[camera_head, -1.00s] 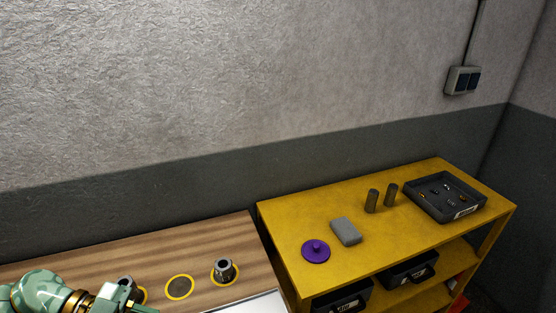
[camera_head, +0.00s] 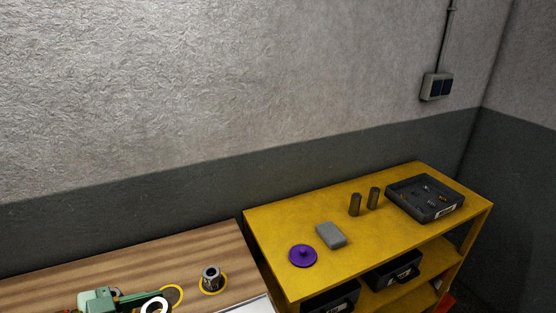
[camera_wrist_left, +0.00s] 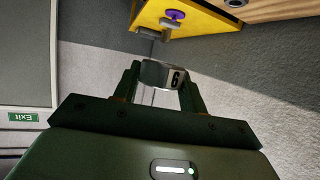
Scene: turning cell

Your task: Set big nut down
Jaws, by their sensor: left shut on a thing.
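My left gripper (camera_head: 146,300) is at the bottom left of the head view, over the wooden bench. It is shut on the big nut (camera_head: 155,306), which shows there as a pale ring with a dark hole. In the left wrist view, the nut (camera_wrist_left: 156,74) sits between the two fingers (camera_wrist_left: 162,88) and bears a dark "6". The nut overlaps the lower left of a yellow ring mark (camera_head: 177,289) on the bench. I cannot tell whether it touches the bench. My right gripper is in neither view.
A grey hollow metal part (camera_head: 211,277) stands on another yellow ring mark to the right. The yellow shelf (camera_head: 270,226) beyond holds a purple disc (camera_head: 303,256), a grey block (camera_head: 331,235), two cylinders (camera_head: 355,204) and a dark tray (camera_head: 410,205). Bare bench (camera_head: 130,268) lies behind the gripper.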

